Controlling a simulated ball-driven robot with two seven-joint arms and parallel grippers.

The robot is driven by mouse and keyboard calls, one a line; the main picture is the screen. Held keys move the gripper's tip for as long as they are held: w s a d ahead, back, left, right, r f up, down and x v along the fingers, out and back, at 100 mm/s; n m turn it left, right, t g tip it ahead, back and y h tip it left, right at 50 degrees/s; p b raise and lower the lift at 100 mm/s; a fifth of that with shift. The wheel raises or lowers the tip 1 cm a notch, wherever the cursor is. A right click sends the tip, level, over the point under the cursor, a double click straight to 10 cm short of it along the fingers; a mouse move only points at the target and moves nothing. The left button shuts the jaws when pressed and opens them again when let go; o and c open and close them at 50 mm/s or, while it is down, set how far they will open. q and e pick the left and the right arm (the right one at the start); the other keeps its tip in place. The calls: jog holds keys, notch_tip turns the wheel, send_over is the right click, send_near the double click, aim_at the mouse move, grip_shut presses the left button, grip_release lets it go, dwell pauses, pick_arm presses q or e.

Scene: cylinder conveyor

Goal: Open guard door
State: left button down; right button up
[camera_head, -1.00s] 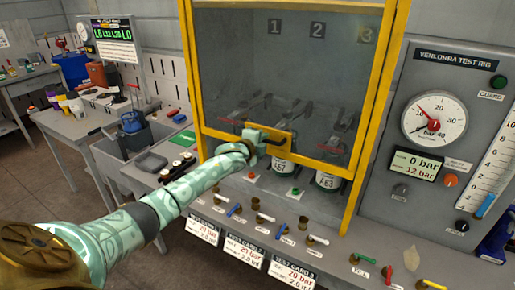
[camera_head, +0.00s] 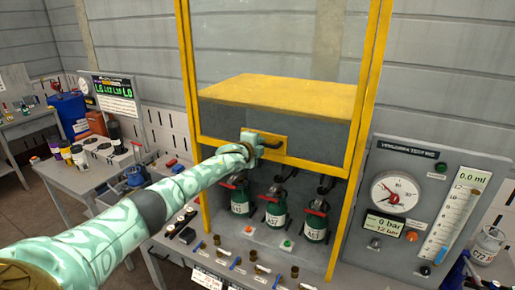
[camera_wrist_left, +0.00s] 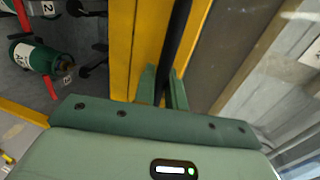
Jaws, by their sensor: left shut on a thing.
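The guard door is a clear panel in a yellow frame; its lower yellow bar (camera_head: 318,164) stands raised well above the bench. My left gripper (camera_head: 262,145) is shut on the door's black handle (camera_head: 274,147), at the middle of that bar. In the left wrist view the gripper's green fingers (camera_wrist_left: 163,87) close around the black handle bar (camera_wrist_left: 178,42), against the yellow frame. Below the door, green cylinders (camera_head: 276,215) stand upright in the open bay; one cylinder (camera_wrist_left: 38,57) also shows in the wrist view. My right gripper is not in view.
A grey gauge panel (camera_head: 400,160) stands right of the bay. Small valves and levers (camera_head: 237,262) line the bench front. A side table (camera_head: 75,175) with cups and a display is at the left.

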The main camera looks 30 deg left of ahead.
pick_arm(q)
jog(key=shift+r+p, duration=0.35)
jog(key=shift+r, duration=0.35)
jog(key=c, duration=1.5)
grip_release()
jog(key=shift+c, duration=0.2)
jog(key=shift+s+f, duration=0.1)
jog(key=b+v, duration=0.2)
jog(key=v, duration=1.4)
